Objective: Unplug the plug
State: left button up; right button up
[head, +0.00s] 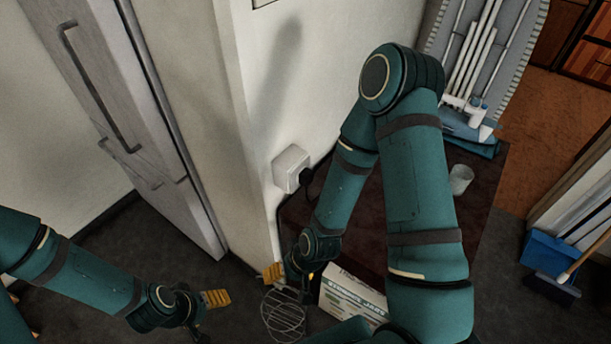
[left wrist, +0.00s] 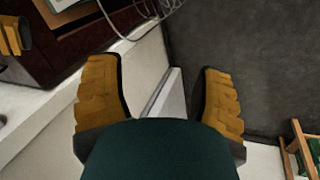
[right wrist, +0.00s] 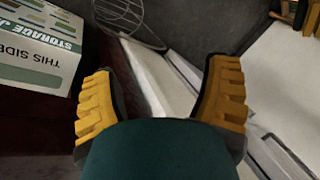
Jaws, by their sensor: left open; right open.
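A white wall socket box (head: 289,169) is on the pale wall in the head view. A black plug (head: 307,180) sits at its right side, partly hidden by my right arm. My right gripper (head: 291,277) is open and empty, below the socket and apart from the plug. Its two yellow fingers are spread in the right wrist view (right wrist: 160,85). My left gripper (head: 208,312) is open and empty, low over the dark floor and left of the right gripper. Its fingers are spread in the left wrist view (left wrist: 160,85). Neither wrist view shows the plug.
A storage box (head: 350,297) and a wire basket (head: 284,315) are near my right gripper. A dark brown surface (head: 475,215) lies behind my right arm and holds a pale cup (head: 461,179). A grey door (head: 118,110) stands left of the wall's edge.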

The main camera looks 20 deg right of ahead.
jog(key=w+d+r+m+t+y+p, duration=0.2)
jog(key=w+m+t, duration=0.1)
jog(key=w, duration=0.2)
jog(key=m+t+y+p, duration=0.3)
jog(key=m+t+p, duration=0.35)
jog(key=t, duration=0.45)
send_near(311, 180)
jog(key=w, duration=0.2)
jog(key=shift+s+a+r+m+b, duration=0.15)
jog(key=shift+a+r+m+b, duration=0.1)
jog(key=shift+a+b, duration=0.2)
jog(key=shift+g, duration=0.3)
jog(key=x, duration=0.7)
jog(key=shift+a, duration=0.15)
jog(key=shift+x, duration=1)
jog(key=shift+b, duration=0.75)
